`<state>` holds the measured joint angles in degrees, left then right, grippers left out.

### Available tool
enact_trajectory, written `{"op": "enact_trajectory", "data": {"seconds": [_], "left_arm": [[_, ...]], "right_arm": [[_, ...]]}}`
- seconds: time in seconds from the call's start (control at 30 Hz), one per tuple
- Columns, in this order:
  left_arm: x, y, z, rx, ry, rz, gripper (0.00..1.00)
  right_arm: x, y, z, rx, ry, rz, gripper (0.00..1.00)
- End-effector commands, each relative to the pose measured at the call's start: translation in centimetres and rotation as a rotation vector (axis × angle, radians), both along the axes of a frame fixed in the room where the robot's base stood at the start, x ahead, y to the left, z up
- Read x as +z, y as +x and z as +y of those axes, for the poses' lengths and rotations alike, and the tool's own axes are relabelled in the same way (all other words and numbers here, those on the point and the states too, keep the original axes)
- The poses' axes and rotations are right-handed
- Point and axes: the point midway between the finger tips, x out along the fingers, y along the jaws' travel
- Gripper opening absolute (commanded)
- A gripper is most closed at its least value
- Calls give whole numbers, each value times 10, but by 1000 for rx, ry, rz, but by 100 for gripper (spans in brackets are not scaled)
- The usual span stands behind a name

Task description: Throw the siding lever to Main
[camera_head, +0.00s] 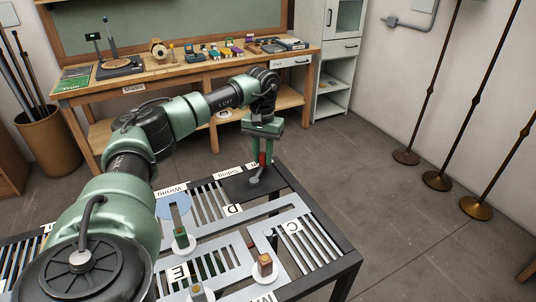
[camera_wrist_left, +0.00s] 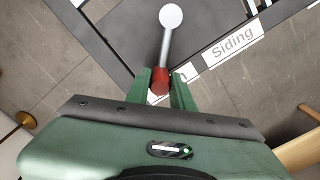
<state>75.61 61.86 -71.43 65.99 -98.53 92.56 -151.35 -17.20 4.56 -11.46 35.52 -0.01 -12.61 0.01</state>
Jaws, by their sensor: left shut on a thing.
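The siding lever has a pale round end and grey shaft (camera_wrist_left: 166,45) and a red grip (camera_wrist_left: 160,80) in the left wrist view. In the head view its grey lower end (camera_head: 254,182) shows over a dark plate (camera_head: 236,186) at the table's far end. My left gripper (camera_head: 262,158) points down there, its green fingers (camera_wrist_left: 161,88) shut around the red grip. A white "Siding" label (camera_wrist_left: 233,42) lies beside the lever. A second label (camera_wrist_left: 176,86) is mostly hidden behind the fingers; only a final "n" shows.
The slatted table (camera_head: 345,262) carries labels C, D, E and small blocks on white discs (camera_head: 265,265). A wooden workbench (camera_head: 190,70) with tools stands behind. Dark stands (camera_head: 436,180) are at the right, with free floor between.

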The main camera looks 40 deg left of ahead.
Motion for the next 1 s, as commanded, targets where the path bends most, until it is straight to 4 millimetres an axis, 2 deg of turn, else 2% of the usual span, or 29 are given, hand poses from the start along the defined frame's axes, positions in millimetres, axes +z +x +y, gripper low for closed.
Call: {"op": "enact_trajectory", "data": {"seconds": [0.47,0.5,0.57,0.6,0.87,1.0], "left_arm": [[1,-1,0,-14,-1,-2,0],[1,-1,0,-14,-1,-2,26],[1,-1,0,-14,-1,-2,42],[0,-1,0,-14,-1,-2,45],[0,-1,1,-12,0,-1,45],[9,0,1,-12,-1,-5,45]], "right_arm": [[0,0,-1,1,-1,0,49],[0,0,-1,1,-1,0,49],[0,0,-1,1,-1,0,49],[0,0,-1,1,-1,0,49],[0,0,-1,1,-1,0,49],[-3,0,-1,0,-1,0,49]]}}
